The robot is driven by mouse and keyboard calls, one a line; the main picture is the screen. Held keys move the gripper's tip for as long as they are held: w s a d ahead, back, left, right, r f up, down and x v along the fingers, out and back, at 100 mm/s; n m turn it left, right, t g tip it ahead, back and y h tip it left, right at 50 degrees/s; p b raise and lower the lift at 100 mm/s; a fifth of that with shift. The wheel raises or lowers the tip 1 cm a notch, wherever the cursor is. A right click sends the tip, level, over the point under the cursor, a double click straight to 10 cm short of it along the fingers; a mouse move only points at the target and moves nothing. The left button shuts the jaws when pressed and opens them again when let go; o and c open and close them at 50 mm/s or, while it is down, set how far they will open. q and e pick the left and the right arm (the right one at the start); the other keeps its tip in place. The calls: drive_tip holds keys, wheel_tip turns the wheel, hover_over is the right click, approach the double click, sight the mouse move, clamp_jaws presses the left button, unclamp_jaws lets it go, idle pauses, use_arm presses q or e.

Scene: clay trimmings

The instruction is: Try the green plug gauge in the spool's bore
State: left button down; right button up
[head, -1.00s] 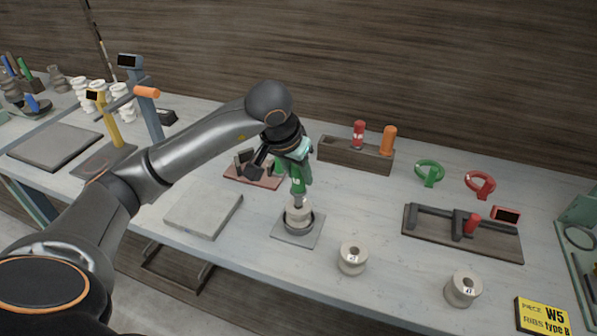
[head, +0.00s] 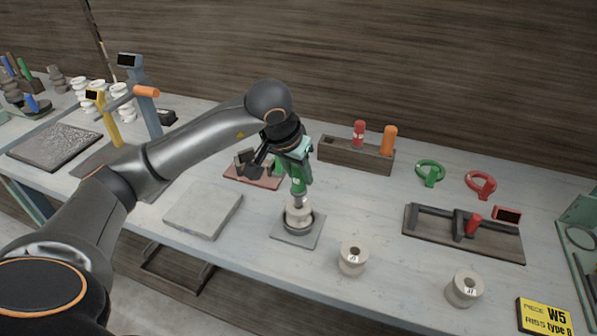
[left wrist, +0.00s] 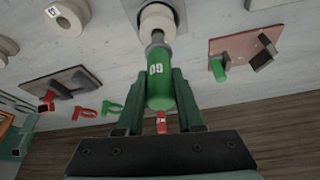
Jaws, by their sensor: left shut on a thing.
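The green plug gauge (head: 298,181) is upright in the head view, with its grey metal pin pointing down. My left gripper (head: 292,160) is shut on its green handle. In the left wrist view the gauge (left wrist: 159,85) sits between the two fingers (left wrist: 160,105), and its handle reads "GO". The pale spool (head: 298,213) stands in a dark round holder (head: 297,226) on a grey square plate. The pin's end meets the middle of the spool's top, which also shows in the left wrist view (left wrist: 155,15). How deep the pin sits in the bore cannot be told. My right gripper is out of view.
Two loose spools (head: 353,258) (head: 464,289) stand right of the holder. A grey slab (head: 203,210) lies left of it. A wooden block (head: 355,155) with red and orange handled tools stands behind. A dark measuring fixture (head: 464,235) lies to the right.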

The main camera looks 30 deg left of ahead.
sight(298, 190)
use_arm(q)
drive_tip(key=shift+f+b, duration=2)
drive_tip(key=shift+f, duration=0.2)
idle(0.6)
drive_tip(key=shift+f, duration=0.15)
idle(0.5)
drive_tip(key=shift+s+f, duration=0.15)
idle(0.6)
drive_tip(key=shift+r+p, duration=2.8)
drive_tip(key=shift+r, duration=1.6)
